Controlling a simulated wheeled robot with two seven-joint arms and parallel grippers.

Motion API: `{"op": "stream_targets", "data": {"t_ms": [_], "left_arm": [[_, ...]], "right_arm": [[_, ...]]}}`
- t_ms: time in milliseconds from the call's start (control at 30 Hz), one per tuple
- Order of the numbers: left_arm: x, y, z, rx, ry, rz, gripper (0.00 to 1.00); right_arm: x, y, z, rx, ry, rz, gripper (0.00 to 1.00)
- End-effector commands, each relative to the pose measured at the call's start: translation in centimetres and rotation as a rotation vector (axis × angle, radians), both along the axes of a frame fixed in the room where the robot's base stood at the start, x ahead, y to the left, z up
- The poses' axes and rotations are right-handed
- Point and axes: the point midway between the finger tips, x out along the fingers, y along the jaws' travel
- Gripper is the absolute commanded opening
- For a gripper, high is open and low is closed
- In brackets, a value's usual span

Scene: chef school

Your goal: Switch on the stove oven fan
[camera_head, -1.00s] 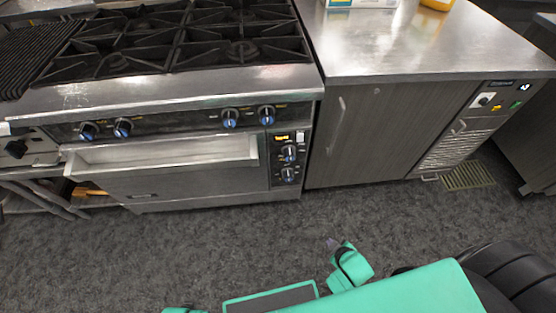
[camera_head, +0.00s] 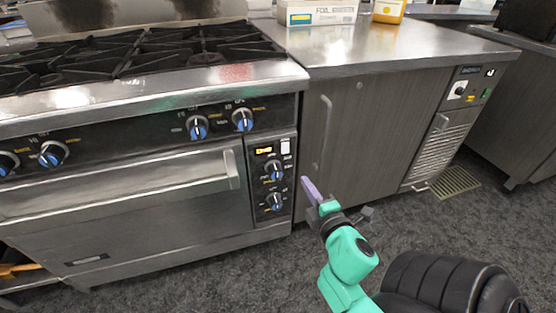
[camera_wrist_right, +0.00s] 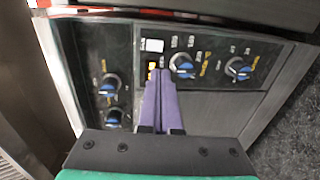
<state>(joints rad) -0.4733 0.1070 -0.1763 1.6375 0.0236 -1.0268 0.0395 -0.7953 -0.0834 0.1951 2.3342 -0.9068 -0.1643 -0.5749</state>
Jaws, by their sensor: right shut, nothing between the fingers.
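The oven's narrow control panel (camera_head: 271,178) is at the right end of the oven front. It has a small white switch (camera_head: 285,147), a lit amber light (camera_head: 263,150) and two blue-faced knobs below. My right gripper (camera_head: 310,188) is shut and empty, its purple fingers pointing up toward the panel from the lower right. In the right wrist view the shut fingers (camera_wrist_right: 158,80) overlap the amber light (camera_wrist_right: 152,67), just below the white switch (camera_wrist_right: 152,45). They look apart from the panel, though the exact gap is unclear. My left gripper is out of view.
The stovetop (camera_head: 130,55) with black grates is above a row of burner knobs (camera_head: 197,127). The oven door handle (camera_head: 120,183) sticks out left of the panel. A grey cabinet (camera_head: 375,130) stands to the right, with a foil box (camera_head: 320,12) on top. The floor in front is clear.

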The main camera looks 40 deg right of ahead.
Motion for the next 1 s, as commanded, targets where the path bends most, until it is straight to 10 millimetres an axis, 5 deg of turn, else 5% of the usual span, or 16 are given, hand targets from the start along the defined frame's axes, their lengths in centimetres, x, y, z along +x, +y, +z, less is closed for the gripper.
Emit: {"op": "stream_targets", "data": {"t_ms": [700, 1000], "left_arm": [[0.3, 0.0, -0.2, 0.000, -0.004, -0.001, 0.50], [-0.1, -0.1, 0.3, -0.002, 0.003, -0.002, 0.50]], "right_arm": [[12.2, -4.2, -1.7, 0.002, -0.002, 0.001, 0.00], [13.1, -4.5, -1.8, 0.003, 0.001, 0.001, 0.00]]}}
